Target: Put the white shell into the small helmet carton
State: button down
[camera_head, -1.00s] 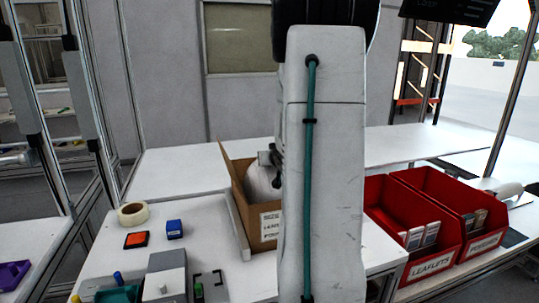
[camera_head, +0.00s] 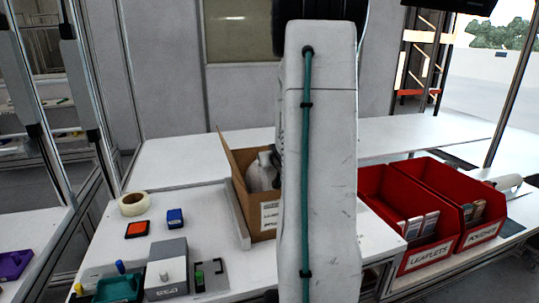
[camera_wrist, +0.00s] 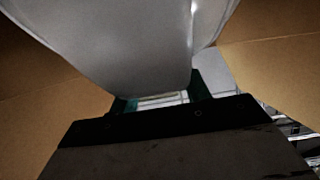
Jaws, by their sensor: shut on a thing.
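The white shell (camera_head: 261,173) is inside the open brown carton (camera_head: 268,220) in the head view, its right part hidden behind my arm. In the wrist view the shell (camera_wrist: 125,40) fills the top, with brown carton walls (camera_wrist: 268,65) on both sides. My gripper (camera_wrist: 160,100) is shut on the shell, at its lower edge in the wrist view. The fingertips are partly hidden, and the gripper is mostly behind my arm in the head view. I cannot tell whether the shell touches the carton floor.
Red bins (camera_head: 400,225) labelled leaflets and another word stand to the right. A tape roll (camera_head: 133,204), a blue block (camera_head: 175,218), an orange-topped pad (camera_head: 137,229) and a grey box (camera_head: 167,272) lie on the left. The back white table (camera_head: 180,165) is clear.

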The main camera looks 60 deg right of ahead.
jog(key=shift+f, duration=2.6)
jog(key=c, duration=0.6)
grip_release()
jog(key=shift+f, duration=0.1)
jog(key=v, duration=0.8)
jog(key=shift+w, duration=0.15)
